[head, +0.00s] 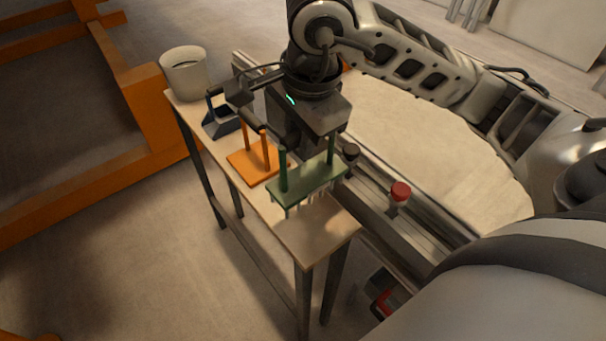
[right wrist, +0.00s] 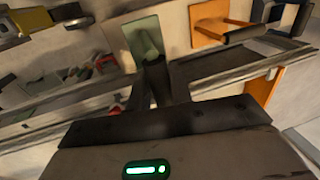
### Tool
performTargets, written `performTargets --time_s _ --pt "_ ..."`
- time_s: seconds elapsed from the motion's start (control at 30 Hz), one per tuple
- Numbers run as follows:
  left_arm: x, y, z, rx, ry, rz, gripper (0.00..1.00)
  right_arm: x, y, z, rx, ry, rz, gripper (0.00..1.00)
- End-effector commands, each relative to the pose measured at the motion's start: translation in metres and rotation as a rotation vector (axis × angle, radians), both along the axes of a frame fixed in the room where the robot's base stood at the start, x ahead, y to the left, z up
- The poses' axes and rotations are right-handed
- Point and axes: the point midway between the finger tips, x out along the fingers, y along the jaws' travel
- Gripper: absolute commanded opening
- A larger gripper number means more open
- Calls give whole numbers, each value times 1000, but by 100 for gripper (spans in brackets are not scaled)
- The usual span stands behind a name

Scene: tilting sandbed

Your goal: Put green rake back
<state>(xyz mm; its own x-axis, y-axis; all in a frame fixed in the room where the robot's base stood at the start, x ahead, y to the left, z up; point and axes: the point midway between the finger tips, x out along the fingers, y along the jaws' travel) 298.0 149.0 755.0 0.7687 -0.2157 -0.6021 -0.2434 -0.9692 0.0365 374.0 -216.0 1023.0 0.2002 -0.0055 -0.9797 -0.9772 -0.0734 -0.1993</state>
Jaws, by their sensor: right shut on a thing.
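The green rake (head: 308,181) has a flat green plate with two green posts and pale tines below it. It is at the near end of a narrow wooden table (head: 318,229); I cannot tell whether its tines touch the top. My right gripper (head: 305,135) is above the rake and shut on it; the grip itself is mostly hidden in the head view. In the right wrist view, the green plate (right wrist: 145,35) shows just beyond the fingers (right wrist: 153,88). My left gripper is not in view.
An orange tool (head: 252,163) stands on the table beside the green rake, with a dark tool (head: 220,122) and a white bucket (head: 184,76) farther along. A metal rail with a red knob (head: 400,192) and a black knob (head: 351,152) runs right of the table.

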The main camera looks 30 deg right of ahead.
Motion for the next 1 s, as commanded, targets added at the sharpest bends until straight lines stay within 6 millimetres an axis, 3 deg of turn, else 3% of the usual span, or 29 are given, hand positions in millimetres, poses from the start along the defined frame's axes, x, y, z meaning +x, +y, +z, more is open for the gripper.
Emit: performTargets --time_s 0.1,0.5,0.93,0.97,1.0 --pt "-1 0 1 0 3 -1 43 0 0 -20 0 3 0 0" --pt "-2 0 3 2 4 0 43 0 0 -68 -1 3 3 0" --pt "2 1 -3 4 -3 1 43 1 0 -77 -1 -3 4 0" --pt "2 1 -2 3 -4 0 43 0 0 -77 -1 -2 4 24" --pt "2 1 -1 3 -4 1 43 0 0 -76 -1 -1 4 35"
